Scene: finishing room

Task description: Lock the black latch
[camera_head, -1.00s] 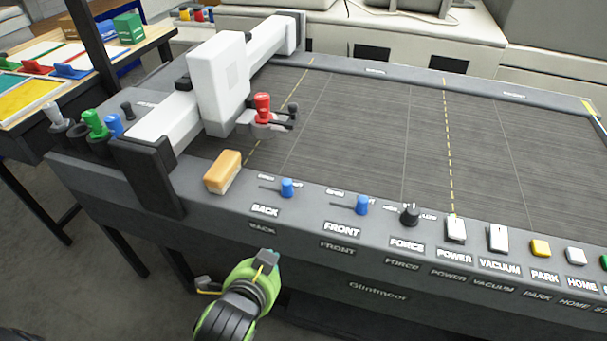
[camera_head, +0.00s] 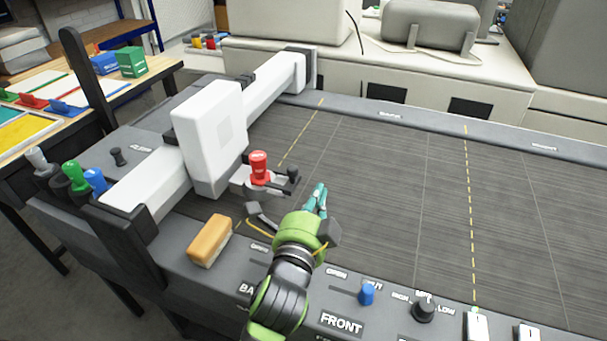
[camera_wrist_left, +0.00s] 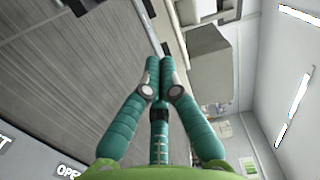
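A small black latch lever (camera_head: 293,175) sticks out at the right of the holder that carries a red tool (camera_head: 259,167), on the front of the white carriage (camera_head: 210,135). I cannot tell the latch's locked state. My left gripper (camera_head: 320,190) is over the grey cutting bed (camera_head: 385,190), just right of and slightly nearer than the latch, apart from it. In the left wrist view its teal fingers (camera_wrist_left: 159,66) meet at the tips with nothing between them. My right gripper is not in view.
A wood-and-white block (camera_head: 210,240) lies on the front rail left of my arm. A blue knob (camera_head: 367,293) and a black knob (camera_head: 424,308) stand on the rail. Green (camera_head: 74,175) and blue (camera_head: 95,180) tools stand at the left. The bed to the right is clear.

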